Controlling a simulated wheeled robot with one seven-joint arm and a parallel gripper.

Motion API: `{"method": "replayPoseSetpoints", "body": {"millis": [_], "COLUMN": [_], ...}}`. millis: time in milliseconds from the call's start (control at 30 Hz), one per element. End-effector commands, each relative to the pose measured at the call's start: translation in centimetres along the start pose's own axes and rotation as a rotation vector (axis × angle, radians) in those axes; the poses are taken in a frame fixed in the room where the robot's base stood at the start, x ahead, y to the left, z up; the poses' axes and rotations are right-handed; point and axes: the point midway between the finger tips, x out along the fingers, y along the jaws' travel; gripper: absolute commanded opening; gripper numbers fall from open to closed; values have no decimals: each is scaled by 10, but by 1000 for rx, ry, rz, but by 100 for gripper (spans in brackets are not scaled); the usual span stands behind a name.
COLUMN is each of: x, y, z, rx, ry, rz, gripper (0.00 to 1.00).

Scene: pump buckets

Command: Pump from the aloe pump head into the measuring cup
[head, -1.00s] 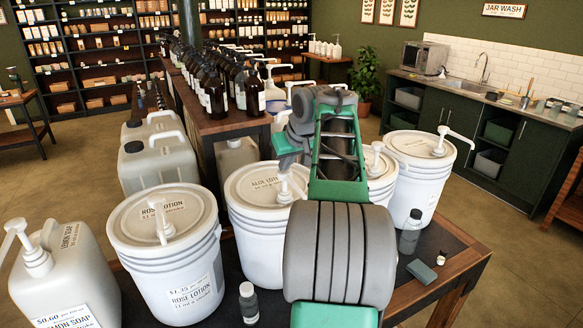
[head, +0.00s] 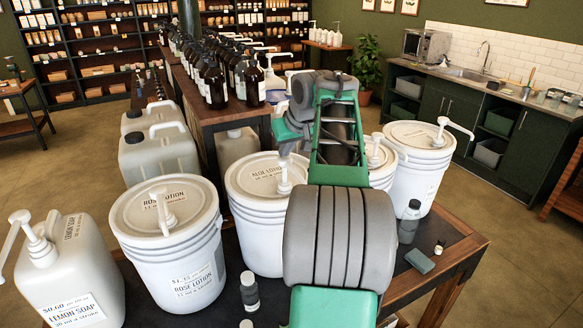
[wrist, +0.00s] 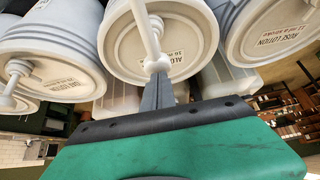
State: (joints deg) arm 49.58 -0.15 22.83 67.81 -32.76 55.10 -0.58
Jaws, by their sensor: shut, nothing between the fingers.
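The aloe lotion bucket (head: 248,205) is white with a lettered lid and stands in the middle of the row on the dark table. Its white pump head (head: 284,178) rises from the lid, partly hidden by my arm. In the wrist view the aloe pump head (wrist: 156,64) is right at the tips of my closed gripper (wrist: 158,82); whether they touch is unclear. In the head view my green gripper (head: 290,132) is above the aloe bucket, and its fingertips are hard to make out. I cannot make out a measuring cup in either view.
The rose lotion bucket (head: 165,250) stands left of the aloe one, with a lemon soap jug (head: 75,265) beyond it. More pump buckets (head: 416,170) stand to the right.

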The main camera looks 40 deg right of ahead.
Motion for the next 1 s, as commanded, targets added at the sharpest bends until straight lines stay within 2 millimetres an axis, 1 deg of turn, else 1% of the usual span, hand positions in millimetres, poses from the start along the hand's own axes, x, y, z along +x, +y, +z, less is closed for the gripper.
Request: {"method": "replayPoseSetpoints", "body": {"millis": [167,833,1000], "x": [5,38,36], "y": [0,0,0], "z": [4,28,26], "rx": [1,4,4], "ry": [-4,-10,-11], "rz": [-2,-4,-4], "gripper": [0,0,0]}}
